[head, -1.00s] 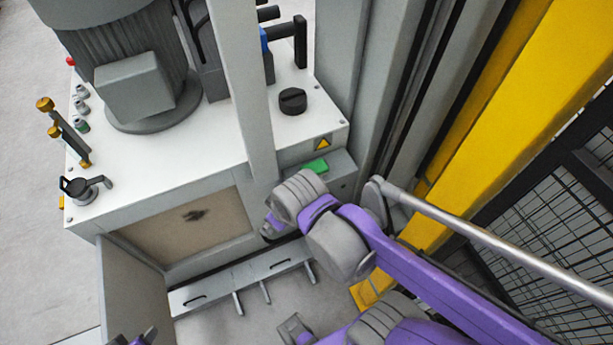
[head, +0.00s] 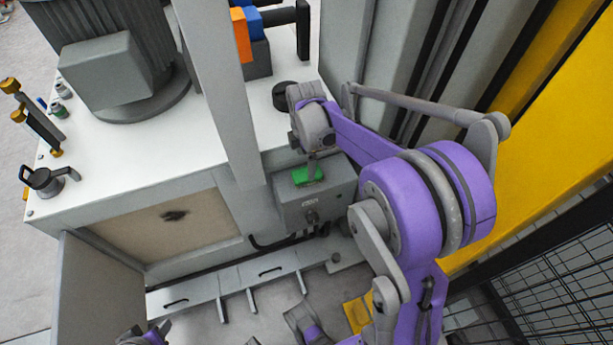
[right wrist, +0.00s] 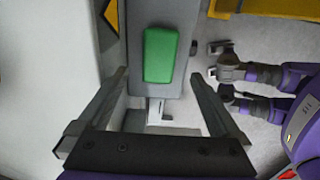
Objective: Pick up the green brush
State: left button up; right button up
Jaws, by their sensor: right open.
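The green brush (head: 308,175) shows as a plain green block on top of a grey box (head: 290,213) at the right front corner of the white-topped cabinet. It also shows in the right wrist view (right wrist: 160,55). My right gripper (head: 311,156) is just above the brush in the head view, partly hidden by its own wrist. In the right wrist view my right gripper (right wrist: 158,76) is open, with one finger to each side of the brush's line. The brush lies beyond the fingertips and nothing is between them. My left gripper is not recognisable in these views.
A grey upright post (head: 222,100) stands left of the brush. A black knob (head: 291,96) is behind it on the white cabinet top (head: 150,150). Grey columns and a yellow beam (head: 545,110) rise at the right, with black mesh fencing (head: 560,270) in front.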

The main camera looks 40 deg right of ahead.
jog(key=f, duration=0.4)
jog(key=f+b, duration=0.1)
jog(key=f, duration=0.1)
jog(key=shift+d, duration=0.25)
jog(key=c, duration=1.4)
notch_tip(320, 180, up, 10)
jog(key=shift+r+p, duration=0.1)
jog(key=shift+p, duration=0.8)
jog(key=shift+c, duration=0.2)
